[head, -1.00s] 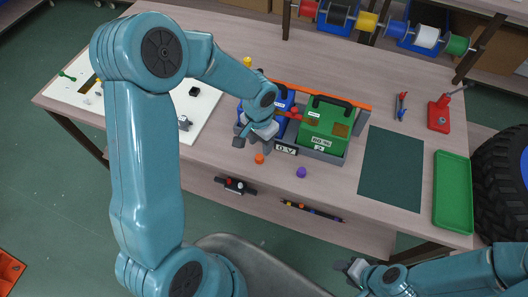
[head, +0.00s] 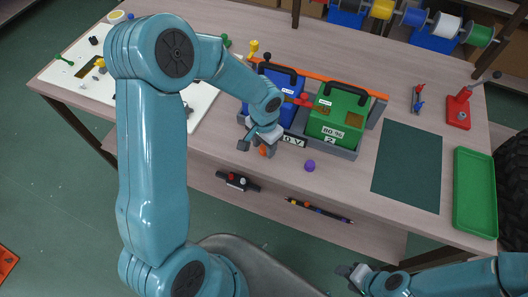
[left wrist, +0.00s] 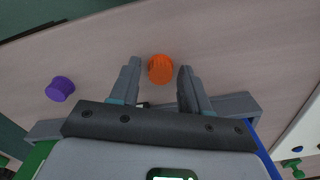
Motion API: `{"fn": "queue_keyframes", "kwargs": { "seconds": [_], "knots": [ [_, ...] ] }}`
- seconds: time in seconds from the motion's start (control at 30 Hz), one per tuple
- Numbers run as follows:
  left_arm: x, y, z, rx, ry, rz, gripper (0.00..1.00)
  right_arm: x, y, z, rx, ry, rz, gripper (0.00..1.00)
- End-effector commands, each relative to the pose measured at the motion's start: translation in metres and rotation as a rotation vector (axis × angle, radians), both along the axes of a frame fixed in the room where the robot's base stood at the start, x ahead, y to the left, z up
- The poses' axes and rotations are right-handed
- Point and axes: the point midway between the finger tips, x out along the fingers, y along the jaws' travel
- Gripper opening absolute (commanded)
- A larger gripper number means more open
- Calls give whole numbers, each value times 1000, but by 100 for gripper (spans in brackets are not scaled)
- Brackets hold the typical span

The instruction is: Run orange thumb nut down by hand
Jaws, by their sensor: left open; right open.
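The orange thumb nut (left wrist: 161,68) lies on the wooden table; in the head view it shows (head: 263,151) just under my left gripper (head: 257,147). In the left wrist view my left gripper (left wrist: 158,90) is open, with the nut between and slightly beyond its fingertips, not gripped. Whether the fingers touch it I cannot tell. A purple thumb nut (head: 310,165) stands on the table to the right; it also shows in the left wrist view (left wrist: 60,89). My right gripper (head: 351,274) is open and empty in front of the table, far from the nuts.
A blue battery block (head: 280,85) and a green battery block (head: 338,112) stand in a grey tray (head: 342,153) behind the nuts. A dark green mat (head: 407,165) and a green tray (head: 475,195) lie at right. The front strip by the purple nut is clear.

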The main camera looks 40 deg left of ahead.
Motion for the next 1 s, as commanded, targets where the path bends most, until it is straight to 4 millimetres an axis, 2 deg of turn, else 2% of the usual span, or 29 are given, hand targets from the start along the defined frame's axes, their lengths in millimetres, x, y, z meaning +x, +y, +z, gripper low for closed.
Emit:
{"fn": "queue_keyframes", "kwargs": {
  "seconds": [0.2, 0.23, 0.3, 0.37, 0.57, 0.83, 1.0],
  "knots": [
    [1, 0, 1, 0, 0, 0, 46, 0, 0, 0, 0, -1, 0, 52],
    [1, 0, 1, 0, 0, 0, 40, 0, 0, 0, 0, -1, 0, 52],
    [1, 0, 1, 0, 0, 0, 17, 0, 0, 0, 0, -1, 0, 52],
    [1, 0, 0, 0, 0, 0, 0, 0, 0, 0, 0, -1, 0, 52],
    [1, 0, 4, 0, 0, 0, 0, 0, 0, 3, 0, -1, 0, 52],
    [1, 0, 38, 1, -2, 0, 0, 0, 0, 26, 0, -1, 0, 52],
    [1, 0, 44, 0, 0, 0, 0, 0, 0, 28, 0, -1, 0, 52]
  ]
}}
